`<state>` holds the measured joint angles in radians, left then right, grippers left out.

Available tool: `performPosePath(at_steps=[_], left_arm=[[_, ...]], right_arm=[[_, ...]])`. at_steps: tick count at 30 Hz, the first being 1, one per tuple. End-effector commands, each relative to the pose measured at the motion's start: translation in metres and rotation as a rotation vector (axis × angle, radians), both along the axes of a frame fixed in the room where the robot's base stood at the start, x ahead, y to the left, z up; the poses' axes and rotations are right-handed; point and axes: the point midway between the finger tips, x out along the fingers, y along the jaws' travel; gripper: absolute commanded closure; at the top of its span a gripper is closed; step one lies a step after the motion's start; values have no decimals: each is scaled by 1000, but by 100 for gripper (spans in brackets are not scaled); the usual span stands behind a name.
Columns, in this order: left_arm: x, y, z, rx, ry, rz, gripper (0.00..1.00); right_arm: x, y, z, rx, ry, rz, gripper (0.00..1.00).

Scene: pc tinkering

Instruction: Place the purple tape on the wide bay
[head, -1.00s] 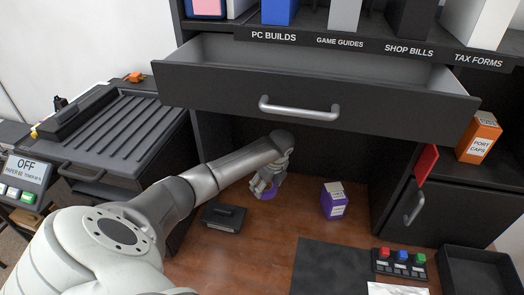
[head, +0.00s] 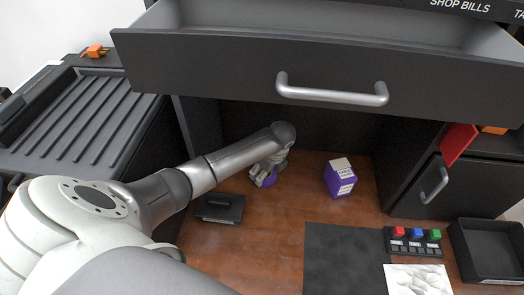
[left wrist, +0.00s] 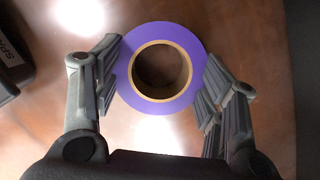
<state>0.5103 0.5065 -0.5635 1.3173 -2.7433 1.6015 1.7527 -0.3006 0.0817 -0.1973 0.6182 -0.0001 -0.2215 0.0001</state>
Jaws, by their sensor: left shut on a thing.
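The purple tape (left wrist: 162,113) is a flat roll with a brown core, lying on or just over the brown desk top. My left gripper (left wrist: 161,85) is shut on the tape, one finger on each side of the roll. In the head view, my left gripper (head: 266,176) is low on the desk, under the open drawer, and part of the tape (head: 267,183) shows beneath its fingers. I cannot pick out a bay labelled wide. My right gripper is not in view.
An open drawer (head: 230,70) juts out above the arm. A purple box (head: 340,180) stands right of the gripper; a black case (head: 218,208) lies in front. Further right are a dark mat (head: 345,255), a button panel (head: 412,243) and a black tray (head: 490,278).

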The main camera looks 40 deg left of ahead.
Motion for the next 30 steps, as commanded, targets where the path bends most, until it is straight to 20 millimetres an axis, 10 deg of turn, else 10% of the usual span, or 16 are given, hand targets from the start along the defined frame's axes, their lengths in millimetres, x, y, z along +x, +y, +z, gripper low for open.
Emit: performPosePath(at_steps=[8,9,14,30], left_arm=[[-3,0,-9,0,8,-1,65],[-3,0,-8,0,8,-1,33],[-3,0,-7,0,7,0,14],[-2,-1,2,-1,7,-1,14]], right_arm=[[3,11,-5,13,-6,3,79],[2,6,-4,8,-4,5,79],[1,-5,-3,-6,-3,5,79],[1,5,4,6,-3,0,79]])
